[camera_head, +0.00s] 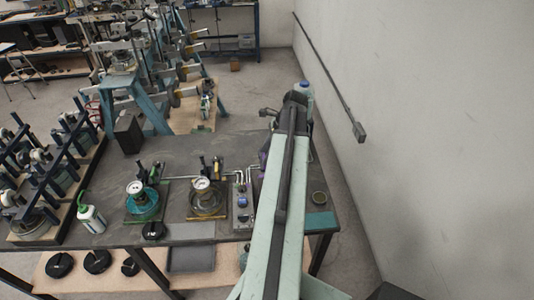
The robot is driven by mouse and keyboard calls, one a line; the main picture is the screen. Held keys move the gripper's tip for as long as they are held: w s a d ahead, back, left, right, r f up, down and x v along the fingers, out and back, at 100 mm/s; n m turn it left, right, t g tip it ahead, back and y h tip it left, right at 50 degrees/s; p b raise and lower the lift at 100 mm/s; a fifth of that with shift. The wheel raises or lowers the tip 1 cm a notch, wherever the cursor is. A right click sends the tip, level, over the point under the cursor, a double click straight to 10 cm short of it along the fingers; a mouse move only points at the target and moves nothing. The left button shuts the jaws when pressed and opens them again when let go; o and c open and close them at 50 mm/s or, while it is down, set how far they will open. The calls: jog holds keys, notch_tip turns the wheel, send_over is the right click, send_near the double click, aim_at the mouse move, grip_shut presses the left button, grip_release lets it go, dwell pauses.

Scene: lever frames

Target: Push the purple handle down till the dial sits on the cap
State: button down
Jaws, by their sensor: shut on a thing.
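My arm covers the right part of the workbench (230,145), and my gripper is hidden behind it. A small dark purple patch (262,158) shows at the left edge of my arm. It may belong to the purple handle, but too little of it shows to be sure. The dial and cap that go with that handle cannot be made out. Two other white-faced gauges, the left one (135,187) and the right one (201,184), stand on small rigs on the bench, left of my arm.
A white bottle with a green top (90,215) stands at the bench's left. A grey control box (242,212) stands close left of my arm. A bare wall (430,130) bounds the right side.

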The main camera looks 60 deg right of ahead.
notch_tip(320, 180, down, 5)
jog(key=b, duration=0.3)
jog(key=shift+r+b, duration=0.2)
jog(key=shift+b, duration=0.2)
jog(key=shift+s+a+r, duration=0.1)
jog(key=shift+s+r, duration=0.05)
jog(key=c, duration=0.7)
grip_release()
jog(key=shift+r, duration=0.1)
jog(key=shift+r+p, duration=0.3)
jog(key=shift+p, duration=0.25)
jog(key=p+v, duration=0.6)
jog(key=v, duration=0.1)
